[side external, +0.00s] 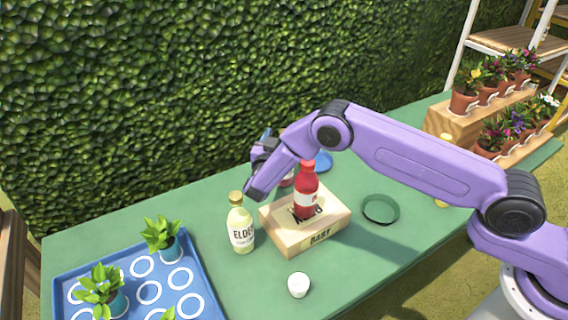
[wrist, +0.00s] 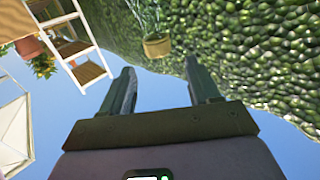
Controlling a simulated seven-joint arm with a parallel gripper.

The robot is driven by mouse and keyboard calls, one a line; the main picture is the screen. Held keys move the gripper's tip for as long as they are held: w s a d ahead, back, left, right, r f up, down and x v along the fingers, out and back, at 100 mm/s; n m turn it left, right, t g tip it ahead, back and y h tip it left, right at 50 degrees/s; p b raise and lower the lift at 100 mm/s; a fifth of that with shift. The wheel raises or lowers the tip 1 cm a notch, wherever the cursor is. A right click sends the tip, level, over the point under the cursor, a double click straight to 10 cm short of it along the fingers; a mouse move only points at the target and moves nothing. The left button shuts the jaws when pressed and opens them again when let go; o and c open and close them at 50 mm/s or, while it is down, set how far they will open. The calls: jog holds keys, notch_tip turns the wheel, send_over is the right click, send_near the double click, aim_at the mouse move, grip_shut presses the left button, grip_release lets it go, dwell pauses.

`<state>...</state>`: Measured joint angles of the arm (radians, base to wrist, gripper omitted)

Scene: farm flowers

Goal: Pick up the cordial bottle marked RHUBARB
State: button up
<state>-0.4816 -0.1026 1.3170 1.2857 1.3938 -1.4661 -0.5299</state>
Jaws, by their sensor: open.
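A red bottle (side external: 306,192) with a red cap stands upright on a wooden block (side external: 322,238); its label is too small to read. A pale yellow bottle (side external: 240,226) with a gold cap and a label starting "ELDE" stands on the table left of the block. Another reddish item (side external: 287,180) behind the red bottle is mostly hidden by my arm. In the side view my gripper (side external: 264,146) is raised behind and left of the red bottle, partly hidden by my arm. In the wrist view my gripper (wrist: 160,80) is open, with nothing between its fingers.
A blue tray (side external: 217,305) with potted seedlings is at front left. A white cup (side external: 298,285) stands in front of the block, a green round dish (side external: 381,209) to its right, a blue disc (side external: 322,162) behind. Flower pots (side external: 464,101) stand at far right. A hedge (side external: 200,80) borders the back.

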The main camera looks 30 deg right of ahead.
jog(key=w+d+f, duration=0.2)
jog(key=shift+w+d+f, duration=0.1)
jog(key=shift+w+d, duration=0.65)
jog(key=shift+w, duration=0.05)
grip_shut()
dwell(1.1)
